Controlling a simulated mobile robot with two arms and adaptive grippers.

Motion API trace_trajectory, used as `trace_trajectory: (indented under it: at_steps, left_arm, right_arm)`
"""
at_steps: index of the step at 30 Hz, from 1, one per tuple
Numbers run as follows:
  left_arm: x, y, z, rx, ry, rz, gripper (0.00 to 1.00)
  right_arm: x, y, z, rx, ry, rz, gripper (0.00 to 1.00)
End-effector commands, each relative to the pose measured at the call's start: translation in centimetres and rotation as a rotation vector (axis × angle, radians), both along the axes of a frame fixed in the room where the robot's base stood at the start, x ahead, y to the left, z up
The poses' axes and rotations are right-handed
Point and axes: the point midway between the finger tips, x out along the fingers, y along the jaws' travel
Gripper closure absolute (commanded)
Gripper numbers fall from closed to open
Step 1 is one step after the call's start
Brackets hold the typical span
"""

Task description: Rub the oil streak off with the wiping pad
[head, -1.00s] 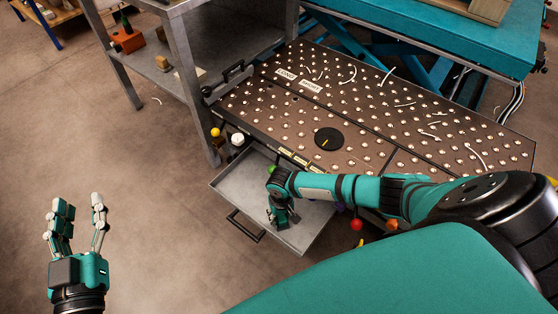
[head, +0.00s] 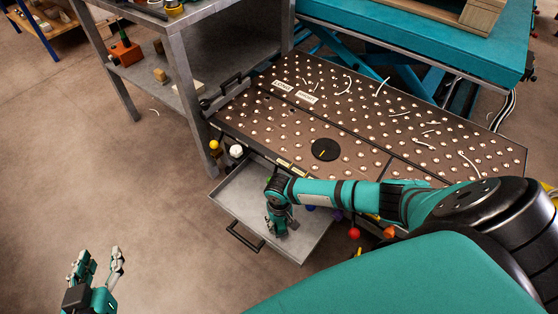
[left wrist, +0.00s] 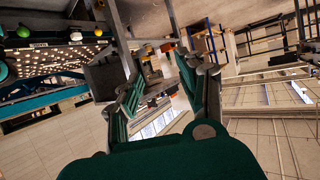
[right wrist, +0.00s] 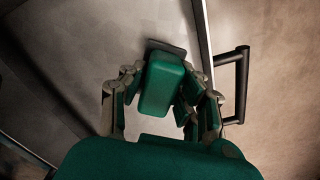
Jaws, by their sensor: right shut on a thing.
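My right gripper (head: 279,226) is down over the open grey drawer (head: 240,192) below the ball table. In the right wrist view its fingers (right wrist: 165,100) are closed around a green block with a dark grey edge (right wrist: 160,85), which looks like the wiping pad. Whether the pad touches the drawer floor I cannot tell. In the head view the pad is mostly hidden by the hand. I cannot make out an oil streak in any view. My left gripper (head: 101,256) is open and empty at the lower left, above bare floor; its spread fingers show in the left wrist view (left wrist: 160,90).
The ball table (head: 370,125) with a black disc (head: 325,149) and white strips lies behind the drawer. The drawer's black handle (head: 245,237) faces the floor. A grey metal shelf (head: 185,85) stands at the back left.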

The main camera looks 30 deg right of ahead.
Motion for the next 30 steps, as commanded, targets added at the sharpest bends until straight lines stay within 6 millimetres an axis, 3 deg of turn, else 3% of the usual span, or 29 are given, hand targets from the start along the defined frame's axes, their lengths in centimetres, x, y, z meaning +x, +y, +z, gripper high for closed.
trace_trajectory:
  at_steps: [30]
  left_arm:
    - [-6.3,2.6,-6.0,0.103,0.45,0.032,0.6]
  right_arm:
    - [-0.1,-0.5,1.8,0.0,0.0,0.0,0.95]
